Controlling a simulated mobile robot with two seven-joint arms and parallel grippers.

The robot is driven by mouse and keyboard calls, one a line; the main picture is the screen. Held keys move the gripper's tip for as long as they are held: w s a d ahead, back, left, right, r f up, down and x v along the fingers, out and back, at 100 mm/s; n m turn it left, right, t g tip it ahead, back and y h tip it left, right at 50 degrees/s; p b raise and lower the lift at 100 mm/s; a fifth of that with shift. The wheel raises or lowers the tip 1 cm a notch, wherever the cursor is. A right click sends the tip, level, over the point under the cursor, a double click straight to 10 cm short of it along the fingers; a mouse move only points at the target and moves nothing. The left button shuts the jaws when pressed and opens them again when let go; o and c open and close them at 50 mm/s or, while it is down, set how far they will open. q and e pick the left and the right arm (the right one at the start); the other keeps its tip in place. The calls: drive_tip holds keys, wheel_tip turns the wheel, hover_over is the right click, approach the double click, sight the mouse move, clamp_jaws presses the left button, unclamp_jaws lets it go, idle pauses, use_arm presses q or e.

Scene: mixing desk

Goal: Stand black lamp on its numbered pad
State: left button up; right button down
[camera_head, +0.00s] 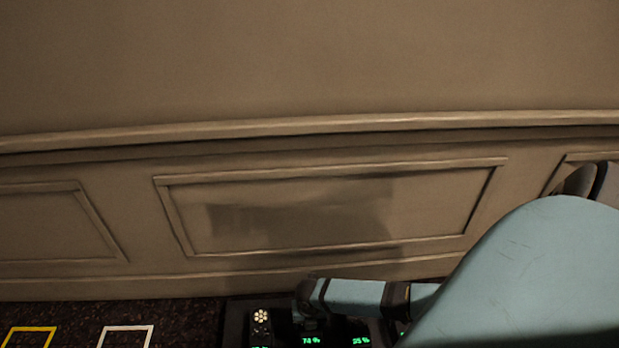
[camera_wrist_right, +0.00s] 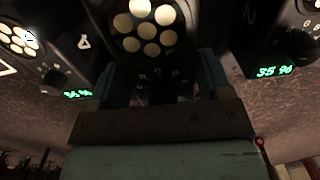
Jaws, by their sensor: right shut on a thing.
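My right gripper (camera_wrist_right: 158,72) is shut on a dark lamp (camera_wrist_right: 146,28) with a cluster of round, pale lit bulbs, seen in the right wrist view. The fingers stand on either side of its dark body, and its lower part is hard to see. In the head view the right gripper (camera_head: 308,300) is at the bottom centre, over a black desk unit, and the held lamp cannot be made out clearly. No numbered pad can be identified with certainty. My left gripper is in neither view.
Black panels with green percent readouts (camera_wrist_right: 273,71) flank the held lamp. A lit bulb cluster (camera_head: 261,316) is left of the gripper in the head view. A yellow square outline (camera_head: 30,329) and a white one (camera_head: 127,327) lie at lower left. A panelled wall (camera_head: 330,215) stands behind.

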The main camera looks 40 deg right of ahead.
wheel_tip(320, 180, down, 4)
drive_tip(key=shift+r+b, duration=0.2)
drive_tip(key=shift+b, duration=0.7)
drive_tip(key=shift+w+f, duration=0.1)
drive_tip(key=shift+f, duration=0.05)
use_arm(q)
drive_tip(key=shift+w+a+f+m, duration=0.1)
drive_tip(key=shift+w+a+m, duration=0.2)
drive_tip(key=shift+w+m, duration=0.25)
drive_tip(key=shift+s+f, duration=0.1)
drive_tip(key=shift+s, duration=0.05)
use_arm(e)
drive_tip(key=shift+c, duration=0.2)
unclamp_jaws()
